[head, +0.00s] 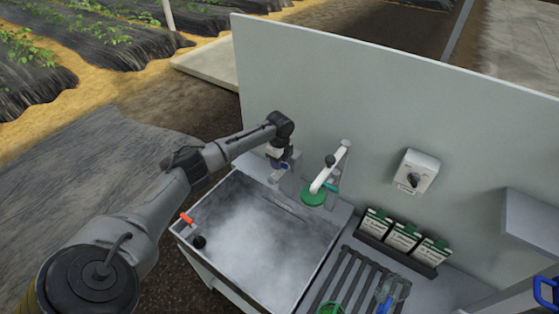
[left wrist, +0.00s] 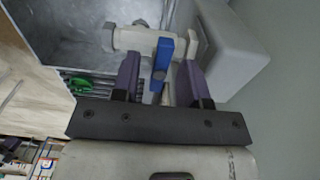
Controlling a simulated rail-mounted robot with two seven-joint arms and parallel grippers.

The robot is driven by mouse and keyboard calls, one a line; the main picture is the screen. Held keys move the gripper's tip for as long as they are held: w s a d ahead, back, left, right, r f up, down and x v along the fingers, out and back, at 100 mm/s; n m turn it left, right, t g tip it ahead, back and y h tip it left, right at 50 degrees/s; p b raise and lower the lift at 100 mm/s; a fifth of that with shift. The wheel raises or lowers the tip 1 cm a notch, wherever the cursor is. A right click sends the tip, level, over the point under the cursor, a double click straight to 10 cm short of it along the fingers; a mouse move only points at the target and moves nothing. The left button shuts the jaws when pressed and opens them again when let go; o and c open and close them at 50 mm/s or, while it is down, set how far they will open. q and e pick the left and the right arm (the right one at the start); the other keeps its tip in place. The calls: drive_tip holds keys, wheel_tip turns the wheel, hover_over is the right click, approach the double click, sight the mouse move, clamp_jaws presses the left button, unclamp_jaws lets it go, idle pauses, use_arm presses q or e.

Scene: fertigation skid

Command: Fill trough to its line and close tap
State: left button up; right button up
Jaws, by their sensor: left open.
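The grey metal trough (head: 258,245) stands open in the middle of the head view. Its inside looks mottled pale grey; I cannot make out a water surface or a fill line. My left gripper (head: 281,167) is at the trough's back edge. In the left wrist view the tap (left wrist: 138,40) is a cream-coloured fitting with a blue lever (left wrist: 162,57). My left gripper (left wrist: 158,88) is open, its two purple fingers on either side of the blue lever. I cannot tell whether they touch it. My right gripper is not in view.
A white-handled device on a green base (head: 314,194) stands right of the tap. A grey back panel (head: 330,90) carries a knob box (head: 415,171). Several labelled packs (head: 403,237) sit in a rack. A slatted grate (head: 345,277) and a clear cup (head: 388,291) are at the front right.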

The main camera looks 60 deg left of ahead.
use_arm(q)
clamp_jaws()
idle(0.3)
